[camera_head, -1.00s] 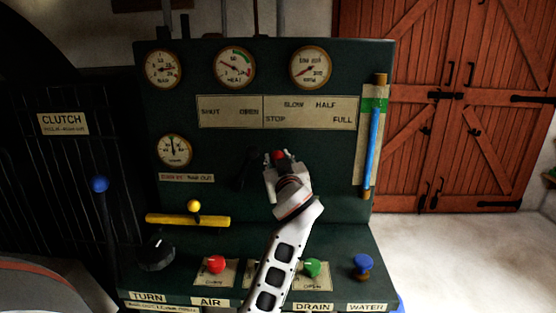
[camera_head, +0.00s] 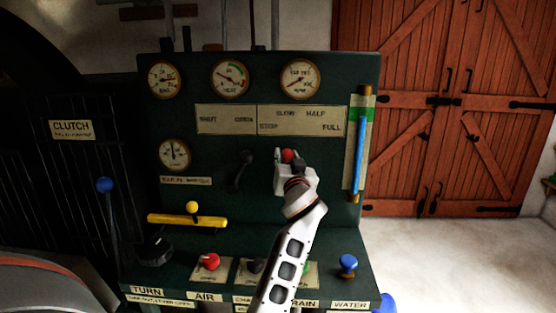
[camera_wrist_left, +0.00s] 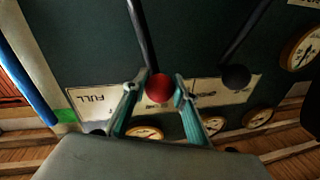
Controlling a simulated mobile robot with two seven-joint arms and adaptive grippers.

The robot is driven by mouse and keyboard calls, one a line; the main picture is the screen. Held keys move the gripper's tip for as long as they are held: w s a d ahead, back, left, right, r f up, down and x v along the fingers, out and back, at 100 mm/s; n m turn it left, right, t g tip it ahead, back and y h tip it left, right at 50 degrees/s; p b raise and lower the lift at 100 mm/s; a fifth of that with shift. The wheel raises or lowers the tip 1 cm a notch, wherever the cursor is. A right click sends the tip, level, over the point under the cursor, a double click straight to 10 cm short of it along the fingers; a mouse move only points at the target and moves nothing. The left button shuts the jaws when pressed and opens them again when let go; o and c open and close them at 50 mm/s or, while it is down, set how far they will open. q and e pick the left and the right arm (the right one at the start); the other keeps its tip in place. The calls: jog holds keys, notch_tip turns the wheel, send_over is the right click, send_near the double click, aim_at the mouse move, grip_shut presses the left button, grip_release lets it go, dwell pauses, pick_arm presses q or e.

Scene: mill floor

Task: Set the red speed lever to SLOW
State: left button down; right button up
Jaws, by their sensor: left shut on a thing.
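The red knob of the speed lever (camera_head: 288,156) shows at the tip of my left gripper (camera_head: 285,160), in front of the green panel. In the left wrist view the red knob (camera_wrist_left: 159,88) sits between the two fingers of my left gripper (camera_wrist_left: 157,92), which are shut on it; its dark rod runs up out of the picture. The speed plate (camera_head: 302,120) above reads STOP, SLOW, HALF and FULL. The lever's rod is hidden by the gripper in the head view. My right gripper is not in view.
A black-knobbed lever (camera_head: 243,165) stands just left of the gripper. A yellow bar (camera_head: 187,220), a red knob (camera_head: 209,261) and a blue knob (camera_head: 348,264) are lower on the panel. A blue gauge tube (camera_head: 359,155) is at the right. Round dials line the top.

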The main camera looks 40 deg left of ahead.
pick_arm(q)
jog(key=shift+w+d+m, duration=0.15)
jog(key=shift+d+m, duration=0.15)
jog(key=c, duration=1.6)
grip_release()
jog(key=shift+r, duration=0.15)
notch_tip(320, 180, up, 10)
jog(key=shift+f, duration=0.1)
jog(key=shift+f, duration=0.1)
